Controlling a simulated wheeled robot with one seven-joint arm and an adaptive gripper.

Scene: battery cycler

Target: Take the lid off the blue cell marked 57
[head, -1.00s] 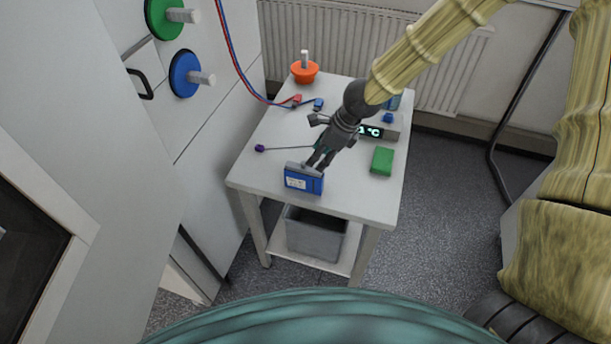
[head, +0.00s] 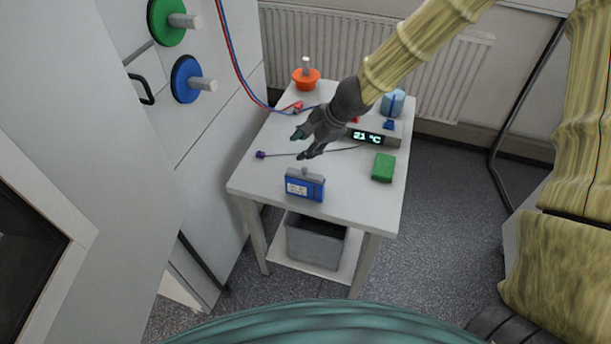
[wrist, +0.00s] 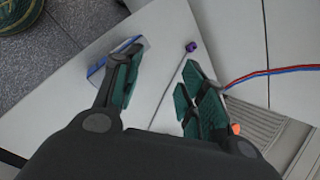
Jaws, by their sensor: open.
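The blue cell (head: 303,189) stands upright near the front edge of the white table, with a white label whose number is too small to read. A grey lid (head: 305,174) with a small knob sits on its top. My gripper (head: 301,144) is open and empty, above and behind the cell in the head view, apart from the lid. In the wrist view the fingers of my gripper (wrist: 163,60) are spread wide. The blue cell (wrist: 97,68) shows there beside the left finger, which partly hides it.
A thin rod with a purple end (head: 260,155) lies behind the cell. A green block (head: 383,167) and a display reading 21 °C (head: 368,137) are to the right. An orange bowl-shaped thing (head: 306,79) stands at the back. A grey bin (head: 316,243) is on the lower shelf.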

